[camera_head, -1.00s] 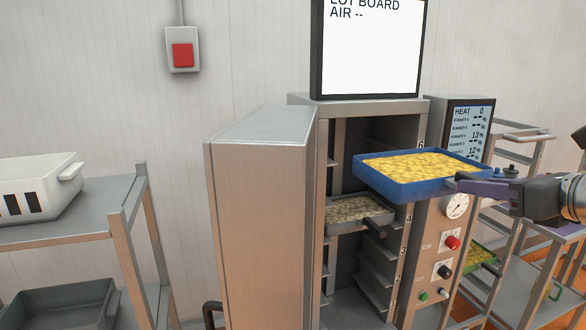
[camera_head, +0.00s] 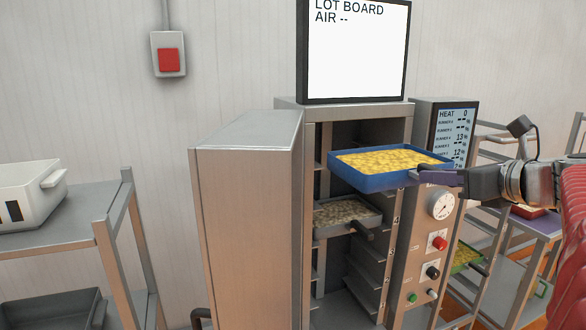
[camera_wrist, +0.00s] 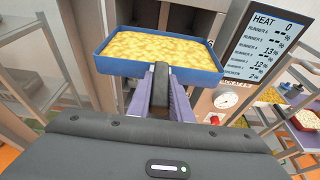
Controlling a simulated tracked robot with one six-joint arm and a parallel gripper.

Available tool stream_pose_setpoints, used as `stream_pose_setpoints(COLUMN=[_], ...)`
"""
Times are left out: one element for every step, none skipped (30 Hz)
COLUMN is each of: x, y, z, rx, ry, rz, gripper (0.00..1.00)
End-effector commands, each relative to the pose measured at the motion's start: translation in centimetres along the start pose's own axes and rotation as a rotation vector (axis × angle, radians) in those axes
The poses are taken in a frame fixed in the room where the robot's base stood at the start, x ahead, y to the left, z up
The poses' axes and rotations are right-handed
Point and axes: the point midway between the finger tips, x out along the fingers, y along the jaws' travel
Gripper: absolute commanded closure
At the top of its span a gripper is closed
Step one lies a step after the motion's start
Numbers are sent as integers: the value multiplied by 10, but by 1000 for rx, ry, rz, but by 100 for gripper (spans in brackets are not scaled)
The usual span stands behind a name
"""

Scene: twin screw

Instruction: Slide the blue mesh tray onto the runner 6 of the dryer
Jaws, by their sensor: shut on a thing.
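The blue mesh tray (camera_head: 376,182) is full of yellow pieces and looks roughly level in front of the dryer's open front. It also shows in the wrist view (camera_wrist: 159,66). My gripper (camera_head: 420,178) is shut on the tray's handle, which shows dark between the jaws in the wrist view (camera_wrist: 160,88). The dryer (camera_head: 400,112) is a tall metal cabinet with its door (camera_head: 247,215) swung open to the left. A grey tray (camera_head: 345,214) with brownish pieces sits on a lower runner. The blue tray hides part of the upper runners.
The dryer's control panel (camera_head: 432,240) with gauge and buttons stands right of the opening. A rack with a green tray (camera_head: 466,257) is at the right. A shelf with a white crate (camera_head: 30,195) is at the left. The lot board (camera_head: 355,50) is above.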

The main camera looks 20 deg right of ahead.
Motion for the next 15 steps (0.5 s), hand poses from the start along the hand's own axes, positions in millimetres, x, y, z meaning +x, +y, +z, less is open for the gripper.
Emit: stream_pose_setpoints(x=[4, 7, 10, 12, 14, 17, 20, 22, 25, 27, 29, 32, 34, 37, 40], y=[1, 1, 1, 1, 1, 1, 1, 1, 1, 1, 2, 2, 2, 1, 1], z=[3, 4, 5, 6, 6, 7, 8, 8, 9, 10, 11, 12, 12, 13, 14], rx=[-2, -2, -2, -2, -2, -2, -2, -2, -2, -2, -2, -2, -2, -1, -1], ry=[-3, -3, -3, -3, -3, -3, -3, -3, -3, -3, -3, -3, -3, -3, -3], rz=[3, 3, 2, 2, 3, 3, 3, 3, 2, 3, 3, 4, 3, 2, 3], gripper=[100, 100, 100, 100, 100, 100, 100, 100, 100, 100, 100, 100, 100, 100, 100])
